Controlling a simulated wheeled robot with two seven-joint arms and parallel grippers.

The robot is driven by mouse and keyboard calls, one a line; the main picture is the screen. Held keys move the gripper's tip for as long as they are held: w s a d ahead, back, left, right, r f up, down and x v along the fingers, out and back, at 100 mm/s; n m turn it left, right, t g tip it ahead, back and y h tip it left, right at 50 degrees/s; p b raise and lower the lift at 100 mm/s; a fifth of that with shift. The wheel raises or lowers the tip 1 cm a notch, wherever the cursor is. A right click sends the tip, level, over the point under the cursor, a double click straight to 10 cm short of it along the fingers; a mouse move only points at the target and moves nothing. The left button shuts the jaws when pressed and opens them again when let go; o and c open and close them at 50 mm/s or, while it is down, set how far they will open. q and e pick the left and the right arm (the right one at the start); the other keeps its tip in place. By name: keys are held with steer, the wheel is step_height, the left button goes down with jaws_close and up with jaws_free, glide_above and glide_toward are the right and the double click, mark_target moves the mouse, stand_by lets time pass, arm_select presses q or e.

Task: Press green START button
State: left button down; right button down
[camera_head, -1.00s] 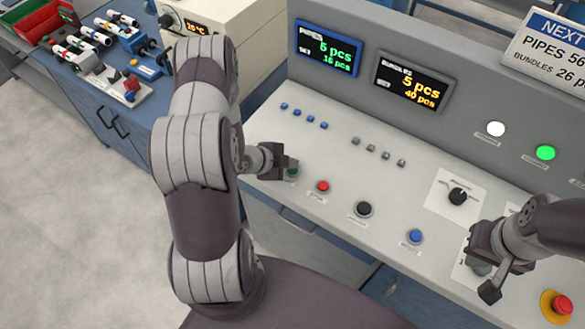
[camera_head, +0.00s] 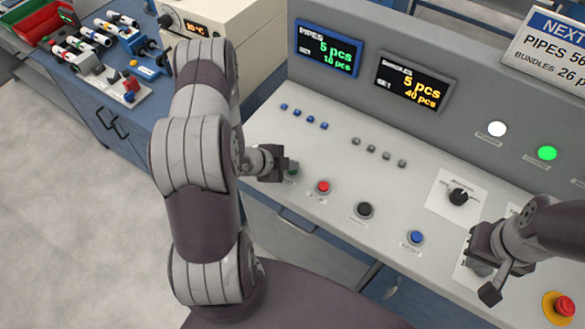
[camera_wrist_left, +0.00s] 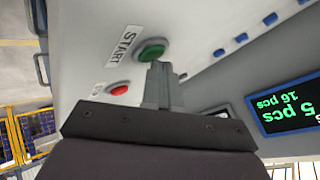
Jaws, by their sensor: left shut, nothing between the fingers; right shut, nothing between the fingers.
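The green START button (camera_wrist_left: 151,50) sits on the sloped grey console, with its START label (camera_wrist_left: 122,45) beside it in the left wrist view. In the head view the green button (camera_head: 293,168) shows only in part behind my left gripper (camera_head: 284,168). My left gripper (camera_wrist_left: 160,70) is shut and empty. Its fingertips are at the button's edge in the wrist view; I cannot tell whether they touch it. My right gripper (camera_head: 484,276) is shut and empty over the console's right part.
A red button (camera_head: 323,187), a black button (camera_head: 364,210) and a blue button (camera_head: 416,238) line the console's front. A black knob (camera_head: 458,197) and a red emergency stop (camera_head: 563,306) are to the right. Two displays (camera_head: 328,48) (camera_head: 412,82) stand behind.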

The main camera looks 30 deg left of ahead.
mark_target(290, 172)
stand_by(0.3)
arm_select(q)
steer(key=shift+r+p, duration=0.75)
steer(key=shift+r, duration=0.05)
step_height(290, 172, up, 5)
steer(key=p, duration=0.4)
stand_by(0.6)
